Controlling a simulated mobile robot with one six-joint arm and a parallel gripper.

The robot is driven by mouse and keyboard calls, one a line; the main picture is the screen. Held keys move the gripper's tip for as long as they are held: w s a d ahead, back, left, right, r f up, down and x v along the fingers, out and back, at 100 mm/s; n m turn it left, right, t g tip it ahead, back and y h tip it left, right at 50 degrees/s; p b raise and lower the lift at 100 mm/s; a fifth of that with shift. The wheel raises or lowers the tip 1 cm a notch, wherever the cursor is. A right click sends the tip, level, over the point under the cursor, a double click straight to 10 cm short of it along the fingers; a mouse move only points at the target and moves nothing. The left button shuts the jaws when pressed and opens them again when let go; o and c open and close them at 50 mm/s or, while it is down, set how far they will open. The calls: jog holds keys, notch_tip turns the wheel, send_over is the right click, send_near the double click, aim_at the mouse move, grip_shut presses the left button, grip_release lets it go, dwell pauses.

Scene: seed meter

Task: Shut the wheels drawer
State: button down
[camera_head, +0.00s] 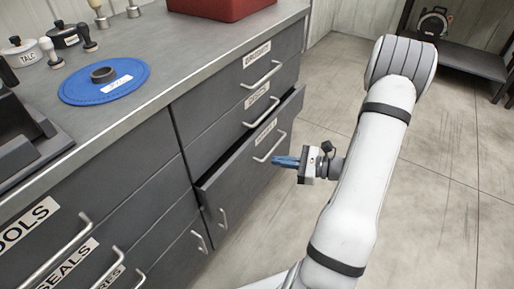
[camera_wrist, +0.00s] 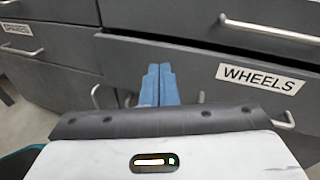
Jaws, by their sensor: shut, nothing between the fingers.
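The wheels drawer (camera_head: 236,177) is in the right column of the grey cabinet and stands partly out, with a dark gap above its front. Its front with the WHEELS label (camera_wrist: 260,78) shows in the wrist view, and its bar handle (camera_head: 270,147) shows in the head view. My gripper (camera_head: 276,161) has blue fingers pressed together and empty. It is in front of the drawer front, below the handle in the head view. In the wrist view the fingertips (camera_wrist: 160,68) overlap the drawer front, left of the label; I cannot tell whether they touch it.
Closed drawers with bar handles are above the wheels drawer and in the left column (camera_head: 75,225). The countertop holds a blue round mat (camera_head: 75,92), a red bin (camera_head: 215,5) and several small pots and tools. Open floor (camera_head: 460,170) lies to the right.

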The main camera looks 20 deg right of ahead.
jog(key=w+d+f+m+t+h, duration=0.1)
jog(key=d+f+m+t+h, duration=0.1)
jog(key=d+f+m+t, duration=0.3)
jog(key=b, duration=0.4)
send_near(253, 142)
jog(key=shift+h, duration=0.4)
jog(key=x, duration=0.6)
jog(key=shift+w+a+r, duration=0.2)
jog(key=shift+a, duration=0.2)
